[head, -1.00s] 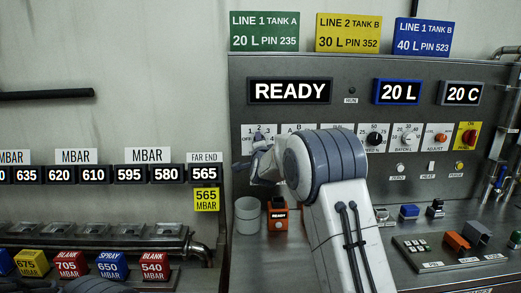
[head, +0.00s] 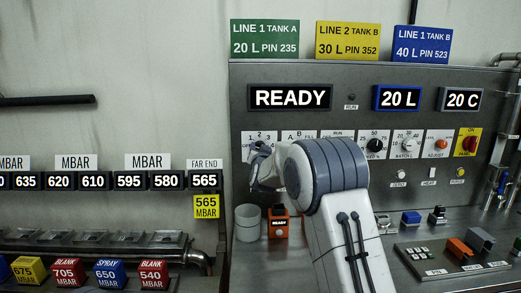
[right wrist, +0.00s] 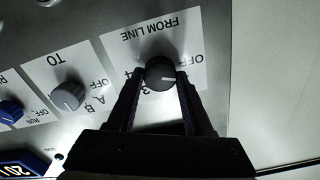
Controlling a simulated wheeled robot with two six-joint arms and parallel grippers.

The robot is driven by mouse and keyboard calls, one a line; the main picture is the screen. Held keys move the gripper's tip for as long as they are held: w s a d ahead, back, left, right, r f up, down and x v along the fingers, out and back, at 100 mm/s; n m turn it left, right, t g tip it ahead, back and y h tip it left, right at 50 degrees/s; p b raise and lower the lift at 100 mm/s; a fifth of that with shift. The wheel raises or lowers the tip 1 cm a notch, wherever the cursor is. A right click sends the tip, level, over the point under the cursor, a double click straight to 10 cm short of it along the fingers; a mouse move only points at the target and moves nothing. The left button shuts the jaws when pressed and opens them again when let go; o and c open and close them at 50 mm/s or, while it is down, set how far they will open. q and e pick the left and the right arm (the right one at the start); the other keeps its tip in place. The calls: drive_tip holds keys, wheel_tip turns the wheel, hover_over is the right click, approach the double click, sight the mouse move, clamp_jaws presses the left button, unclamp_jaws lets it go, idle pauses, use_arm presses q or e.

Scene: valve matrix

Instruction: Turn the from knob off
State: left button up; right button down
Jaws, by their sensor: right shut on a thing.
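The from knob (right wrist: 160,73) is a dark round knob with a white mark, on a white label reading FROM LINE. In the right wrist view, my right gripper (right wrist: 160,80) has one finger on each side of the knob and is shut on it. The white mark points to the right of that picture, with OFF lettering near that side. In the head view, my right gripper (head: 259,165) is at the left end of the panel's label row and hides the knob. My left gripper is not in view.
The to knob (right wrist: 67,95) is grey and sits beside the from knob. A blue knob (right wrist: 10,112) lies further along. A READY display (head: 290,97) is above the labels. A grey cup (head: 248,222) and an orange READY box (head: 279,222) stand below on the ledge.

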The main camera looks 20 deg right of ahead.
drive_tip(key=shift+f+n+p, duration=0.15)
drive_tip(key=shift+n+p, duration=0.2)
drive_tip(key=shift+n, duration=1.55)
drive_tip(key=shift+c, duration=1.5)
unclamp_jaws()
drive_tip(key=shift+s, duration=0.1)
drive_tip(key=b+v, duration=0.3)
drive_tip(key=v, duration=0.7)
